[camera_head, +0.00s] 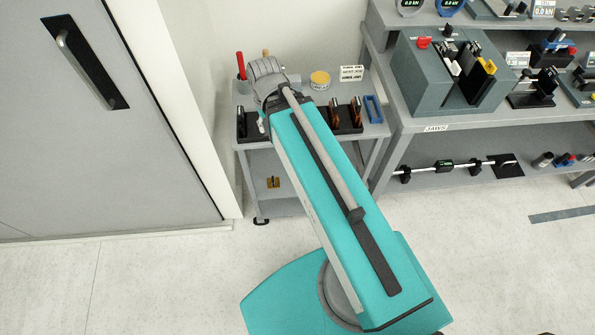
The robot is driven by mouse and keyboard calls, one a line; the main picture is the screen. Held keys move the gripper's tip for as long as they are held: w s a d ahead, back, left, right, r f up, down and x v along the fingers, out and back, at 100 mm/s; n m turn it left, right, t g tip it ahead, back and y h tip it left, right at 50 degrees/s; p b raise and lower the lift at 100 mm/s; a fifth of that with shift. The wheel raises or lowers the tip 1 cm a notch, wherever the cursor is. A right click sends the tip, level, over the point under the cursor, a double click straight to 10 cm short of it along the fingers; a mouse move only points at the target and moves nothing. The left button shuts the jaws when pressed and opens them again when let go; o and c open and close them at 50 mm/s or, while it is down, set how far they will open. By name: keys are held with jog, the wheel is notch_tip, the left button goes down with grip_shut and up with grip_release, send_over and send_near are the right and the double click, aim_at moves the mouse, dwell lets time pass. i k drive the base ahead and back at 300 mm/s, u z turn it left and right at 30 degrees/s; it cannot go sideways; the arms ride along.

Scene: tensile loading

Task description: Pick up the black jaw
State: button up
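A black rack (347,130) lies along the front of the small grey cart's top. A small dark upright piece (241,124) stands at its left end; it may be the black jaw, but it is too small to tell. Two dark pieces with copper-brown parts, one at the middle right (333,112) and one further right (357,111), stand in the same rack. My teal arm covers the rack's middle, so anything there is hidden. My gripper does not show; only the arm's grey far joint is visible over the cart's back left.
The grey cart (379,131) also holds a yellow-topped tin (320,80), a blue frame (373,109), a label block (351,73) and a red-handled tool (240,66). A bench (430,125) with a grey machine (423,82) stands right. A door (90,150) is left.

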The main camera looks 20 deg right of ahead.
aim_at(545, 78)
jog(key=u, duration=0.7)
jog(key=k, duration=0.9)
jog(key=z, duration=0.85)
jog(key=i, duration=0.95)
